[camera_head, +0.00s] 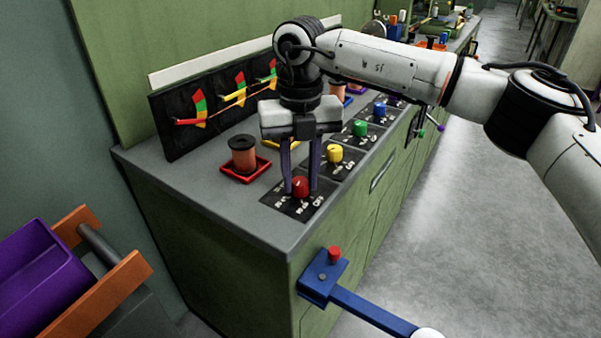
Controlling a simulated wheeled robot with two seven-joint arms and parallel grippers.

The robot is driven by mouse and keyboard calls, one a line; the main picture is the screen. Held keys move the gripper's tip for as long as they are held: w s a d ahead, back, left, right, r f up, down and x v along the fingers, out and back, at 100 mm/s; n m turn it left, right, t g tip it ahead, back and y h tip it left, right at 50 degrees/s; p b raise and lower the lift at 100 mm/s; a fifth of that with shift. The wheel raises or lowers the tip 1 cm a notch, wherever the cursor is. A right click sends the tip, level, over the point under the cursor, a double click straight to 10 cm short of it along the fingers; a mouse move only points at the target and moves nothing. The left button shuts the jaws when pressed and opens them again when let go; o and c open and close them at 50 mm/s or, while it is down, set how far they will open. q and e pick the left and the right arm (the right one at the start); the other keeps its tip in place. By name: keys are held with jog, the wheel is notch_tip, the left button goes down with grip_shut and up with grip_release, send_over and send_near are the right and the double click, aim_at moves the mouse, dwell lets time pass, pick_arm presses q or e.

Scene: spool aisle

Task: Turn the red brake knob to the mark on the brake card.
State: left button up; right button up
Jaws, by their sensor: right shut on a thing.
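The red brake knob (300,187) sits on a dark plate with white markings (281,203) at the near end of the grey counter. My right gripper (300,183) points straight down and is shut on the red knob, one finger on each side. A black panel (181,139) with several coloured dials and pointers leans at the back of the counter. I cannot pick out the brake card for sure. My left gripper is not in view.
A copper spool (243,156) stands on a red tray (235,175) left of the gripper. Yellow (335,153), green (360,128) and blue (379,110) knobs run along the counter. A blue crank lever (370,312) sticks out below the front edge. The floor at right is clear.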

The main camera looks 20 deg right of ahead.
aim_at(300, 181)
jog(key=m, duration=0.5)
jog(key=shift+w+m, duration=0.1)
jog(key=shift+m, duration=0.3)
jog(key=shift+r, duration=0.1)
dwell(0.3)
jog(key=o, duration=1.1)
jog(key=shift+c, duration=0.2)
notch_tip(300, 181, up, 10)
jog(key=p, duration=0.1)
jog(key=shift+r, duration=0.15)
